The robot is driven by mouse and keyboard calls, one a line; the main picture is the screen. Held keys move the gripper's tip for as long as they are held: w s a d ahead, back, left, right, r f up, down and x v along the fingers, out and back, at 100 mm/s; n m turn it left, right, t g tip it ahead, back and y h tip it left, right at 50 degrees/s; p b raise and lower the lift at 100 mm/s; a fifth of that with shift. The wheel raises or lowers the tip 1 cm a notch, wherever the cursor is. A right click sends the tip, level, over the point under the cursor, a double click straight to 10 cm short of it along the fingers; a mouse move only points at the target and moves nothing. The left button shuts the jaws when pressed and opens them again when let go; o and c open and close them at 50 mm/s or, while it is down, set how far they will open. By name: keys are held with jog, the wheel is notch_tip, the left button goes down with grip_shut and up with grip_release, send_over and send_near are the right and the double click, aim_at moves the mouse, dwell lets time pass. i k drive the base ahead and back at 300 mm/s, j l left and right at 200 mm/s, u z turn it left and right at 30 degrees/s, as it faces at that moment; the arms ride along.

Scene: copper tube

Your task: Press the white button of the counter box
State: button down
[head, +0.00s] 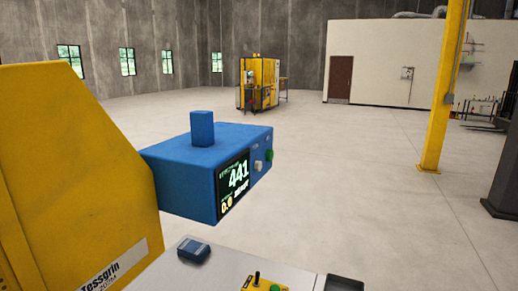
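The counter box (190,165) is a blue box left of the middle of the head view, with a short blue post on its top. Its front face has a dark display (233,184) with a large "441" and smaller figures below. The white button (259,166) sticks out of the front face, right of the display. A green button (269,155) sits just above and right of it. My gripper is not in view, and nothing covers the white button.
A large yellow machine body (75,160) stands close at the left, beside the counter box. Below is a grey surface (225,265) with a small dark blue device (193,250) and a yellow switch panel (264,285). Open floor lies right, with a yellow column (442,95).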

aim_at(258, 165)
jog(key=i+l+u, duration=0.3)
jog(key=i+l, duration=0.7)
jog(key=l, duration=0.15)
